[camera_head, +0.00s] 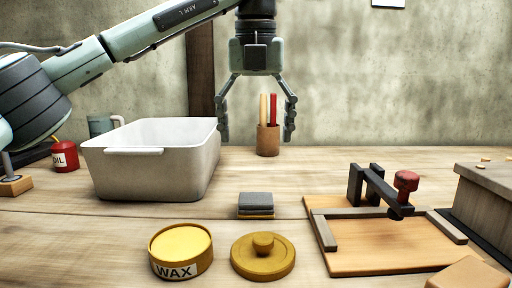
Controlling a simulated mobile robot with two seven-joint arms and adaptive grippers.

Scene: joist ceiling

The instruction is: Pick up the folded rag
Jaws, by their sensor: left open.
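The folded rag (256,201) is a small dark grey stack of cloth with a yellowish layer at its bottom front edge. It lies on the wooden table near the middle of the camera_head view. My left gripper (256,138) hangs pointing down in the upper middle of the picture, with its two fingers spread wide and nothing between them. It is above and apart from the rag. My right gripper does not show.
A white tub (150,175) stands left of the rag. A wax tin (181,250) and its lid (262,256) lie in front. A wooden jig with a clamp (350,262) is at right. A cup of sticks (268,140) stands behind. A red oil can (64,156) is far left.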

